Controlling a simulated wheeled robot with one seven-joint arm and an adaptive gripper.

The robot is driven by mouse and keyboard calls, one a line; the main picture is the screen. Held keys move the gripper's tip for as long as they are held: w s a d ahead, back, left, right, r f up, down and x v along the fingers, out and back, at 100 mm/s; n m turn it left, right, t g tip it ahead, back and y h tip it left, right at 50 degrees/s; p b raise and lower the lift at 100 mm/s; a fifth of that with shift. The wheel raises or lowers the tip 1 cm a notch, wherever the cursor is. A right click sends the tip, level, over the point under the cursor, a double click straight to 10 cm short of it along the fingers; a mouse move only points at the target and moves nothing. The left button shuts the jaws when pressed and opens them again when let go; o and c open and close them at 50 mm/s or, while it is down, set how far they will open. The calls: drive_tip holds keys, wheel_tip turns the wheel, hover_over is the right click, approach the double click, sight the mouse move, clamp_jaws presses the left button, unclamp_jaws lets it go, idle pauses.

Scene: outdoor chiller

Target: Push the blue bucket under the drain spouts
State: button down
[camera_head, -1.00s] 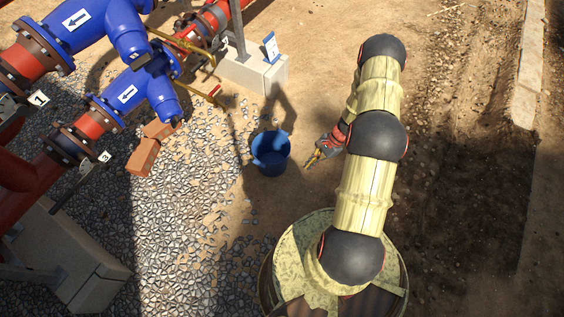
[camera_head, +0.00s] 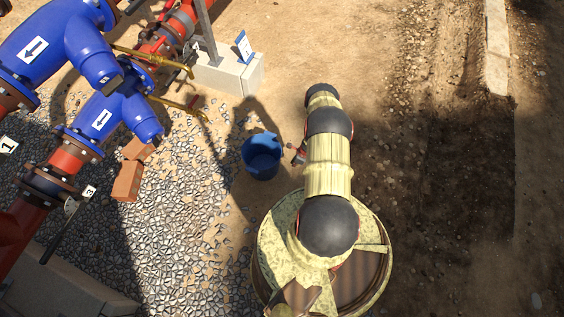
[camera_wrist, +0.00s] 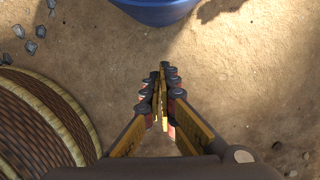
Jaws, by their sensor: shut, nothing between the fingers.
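The blue bucket (camera_head: 262,157) stands upright on bare sand beside the gravel edge in the head view. Its lower part shows at the top of the wrist view (camera_wrist: 158,10). My gripper (camera_wrist: 163,72) is shut and empty, its fingertips pointing towards the bucket with a gap of sand between. In the head view my gripper (camera_head: 297,155) is just right of the bucket, mostly hidden by my arm. Two thin brass drain spouts, an upper one (camera_head: 155,58) and a lower one (camera_head: 180,105), stick out from the blue pipes, up and left of the bucket.
Two orange bricks (camera_head: 128,180) lie on the gravel left of the bucket. A concrete block (camera_head: 228,77) with a post and a blue-white sign (camera_head: 244,47) stands above it. Gravel (camera_head: 180,210) lies between the bucket and the pipes. Open sand (camera_head: 340,50) lies to the upper right.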

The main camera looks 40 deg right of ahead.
drive_tip(key=w+a+f+b, duration=0.2)
drive_tip(key=w+f+b, duration=0.4)
drive_tip(key=f, duration=0.3)
drive_tip(key=shift+a+f+b, duration=0.2)
drive_tip(key=shift+b, duration=0.45)
drive_tip(key=shift+w, duration=0.1)
